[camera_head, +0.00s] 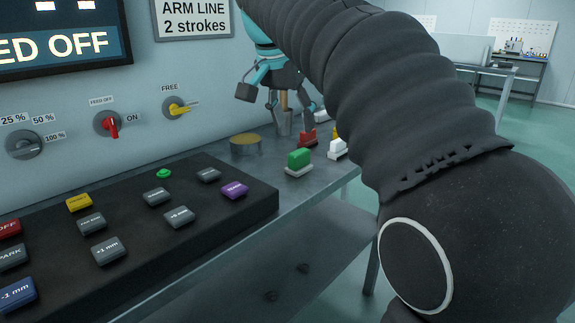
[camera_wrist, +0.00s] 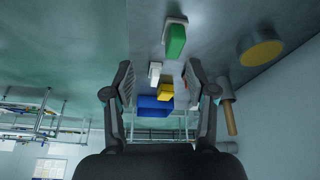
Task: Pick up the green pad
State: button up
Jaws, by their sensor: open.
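The green pad (camera_head: 299,158) is a small green block on a white base, standing on the grey bench right of the button panel. In the wrist view the green pad (camera_wrist: 175,40) is at the top, beyond the fingertips and slightly right of centre. My gripper (camera_head: 278,92) is above the bench, behind and a little left of the pad in the head view. In the wrist view my gripper (camera_wrist: 158,78) is open, its two fingers wide apart with nothing held between them. The pad is apart from the fingers.
A red block (camera_head: 307,137) and a white block (camera_head: 338,149) stand behind the pad. A yellow-topped disc (camera_head: 246,143) is left of it. A metal cup with a wooden handle (camera_wrist: 231,118) stands close to my right finger. The black button panel (camera_head: 140,220) fills the front bench.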

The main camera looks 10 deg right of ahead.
aim_at(299, 152)
jog(key=w+f+b, duration=0.1)
jog(key=f, duration=0.1)
jog(key=w+f+m+b, duration=0.1)
jog(key=w, duration=0.1)
jog(key=w+f+m, duration=0.1)
jog(key=w+f, duration=0.1)
jog(key=shift+w+d+f+g+h+b, duration=0.1)
jog(key=shift+d+f+g+h+b, duration=0.2)
jog(key=shift+d+b, duration=0.1)
jog(key=shift+w+d+b+x, duration=0.15)
jog(key=shift+b+x, duration=0.2)
jog(key=shift+x, duration=1.15)
jog(key=shift+w+d+b+x, duration=0.15)
jog(key=shift+b+x, duration=0.15)
jog(key=shift+x, duration=1.25)
jog(key=shift+r, duration=0.2)
jog(key=shift+c, duration=0.2)
jog(key=shift+a, duration=0.1)
grip_shut()
